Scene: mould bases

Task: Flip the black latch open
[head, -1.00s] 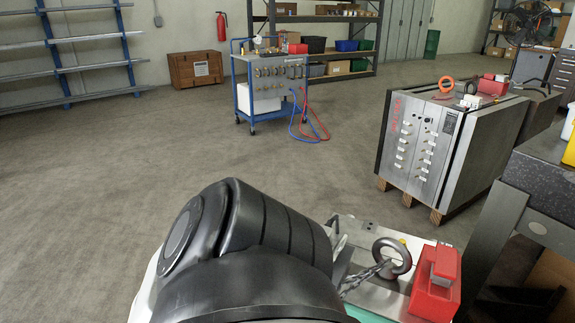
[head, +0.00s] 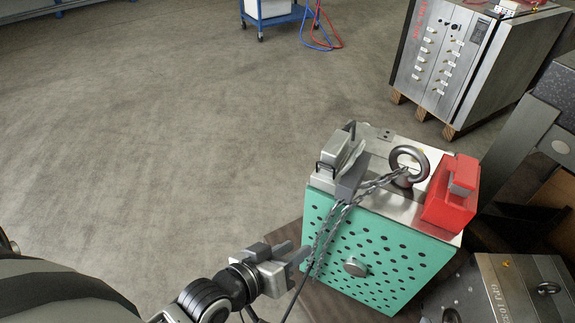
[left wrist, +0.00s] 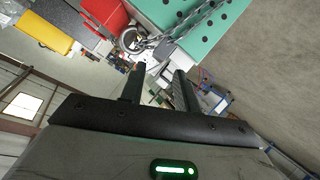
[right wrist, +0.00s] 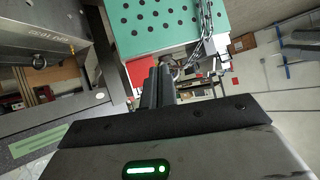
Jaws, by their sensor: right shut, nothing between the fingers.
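The mould base stands at centre right in the head view, with a teal perforated front (head: 370,245) and a silver top. A dark grey-black block (head: 351,179), which looks like the latch, sits at the top's front edge beside the chain (head: 332,222). I cannot clearly tell its position. A steel lifting eye (head: 409,164) stands to its right. My left gripper (head: 297,253) is open and empty, low and left of the teal front; its fingers show apart in the left wrist view (left wrist: 160,72). My right gripper (right wrist: 160,75) is shut and empty, below the teal panel in its wrist view.
A red block (head: 449,195) sits on the right of the mould top. A grey steel mould (head: 505,295) is close at lower right. A larger steel mould (head: 460,65) on wooden blocks stands behind. The floor to the left is clear.

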